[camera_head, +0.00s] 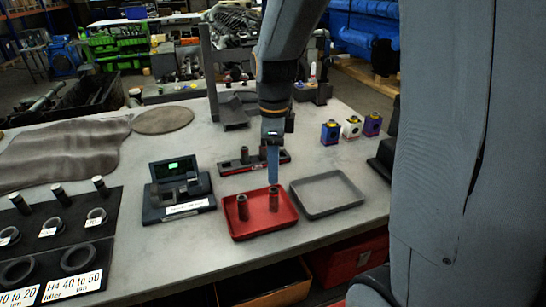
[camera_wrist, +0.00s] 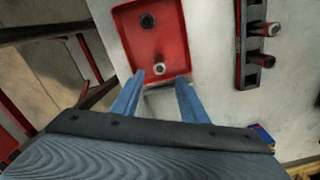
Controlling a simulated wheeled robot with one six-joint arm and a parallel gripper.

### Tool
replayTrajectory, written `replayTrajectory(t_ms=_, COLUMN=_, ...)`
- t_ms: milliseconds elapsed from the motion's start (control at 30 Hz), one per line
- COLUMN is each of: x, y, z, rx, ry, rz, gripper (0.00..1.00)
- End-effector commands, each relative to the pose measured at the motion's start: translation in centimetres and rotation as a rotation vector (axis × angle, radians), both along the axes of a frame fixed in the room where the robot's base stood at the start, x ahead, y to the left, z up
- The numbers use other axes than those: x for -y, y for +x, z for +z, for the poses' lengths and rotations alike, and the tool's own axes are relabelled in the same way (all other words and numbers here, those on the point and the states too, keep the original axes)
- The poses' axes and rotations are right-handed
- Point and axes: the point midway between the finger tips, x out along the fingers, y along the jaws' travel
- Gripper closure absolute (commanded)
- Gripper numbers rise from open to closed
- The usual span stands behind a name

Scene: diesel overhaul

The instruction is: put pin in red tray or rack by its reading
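The red tray (camera_head: 262,228) lies near the table's front edge, and it also shows in the wrist view (camera_wrist: 125,35). Two dark pins stand upright in it, a left pin (camera_head: 242,207) and a right pin (camera_head: 274,199). In the wrist view their round ends show, one dark (camera_wrist: 148,20) and one paler (camera_wrist: 158,56). My gripper (camera_wrist: 160,88) is open, its blue fingers apart with no pin between them. In the head view it points down above the right pin. A dark rack (camera_head: 235,170) behind the tray holds upright pins; it shows in the wrist view (camera_wrist: 250,72).
A measuring device (camera_head: 178,207) with a lit green display stands left of the tray; its digits are unreadable. An empty-looking grey tray (camera_head: 327,194) lies to the right. A labelled black board (camera_head: 100,240) with pins and rings is far left. Small coloured blocks (camera_head: 351,128) stand behind right.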

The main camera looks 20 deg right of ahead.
Motion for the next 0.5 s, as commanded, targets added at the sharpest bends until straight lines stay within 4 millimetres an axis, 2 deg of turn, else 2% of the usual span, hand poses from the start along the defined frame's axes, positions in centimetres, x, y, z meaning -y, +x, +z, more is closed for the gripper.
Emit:
replayTrajectory(t_ms=100, x=0.0, y=0.1, z=1.7, rx=0.004, ry=0.0, rz=0.0, gripper=0.6)
replayTrajectory(t_ms=267, x=0.0, y=0.0, z=3.2, rx=0.002, ry=0.0, rz=0.0, gripper=0.6)
replayTrajectory(t_ms=367, x=0.0, y=-0.2, z=3.4, rx=0.002, ry=0.0, rz=0.03, gripper=0.6)
replayTrajectory(t_ms=500, x=-0.1, y=-1.1, z=2.6, rx=0.014, ry=-0.001, rz=0.211, gripper=0.6)
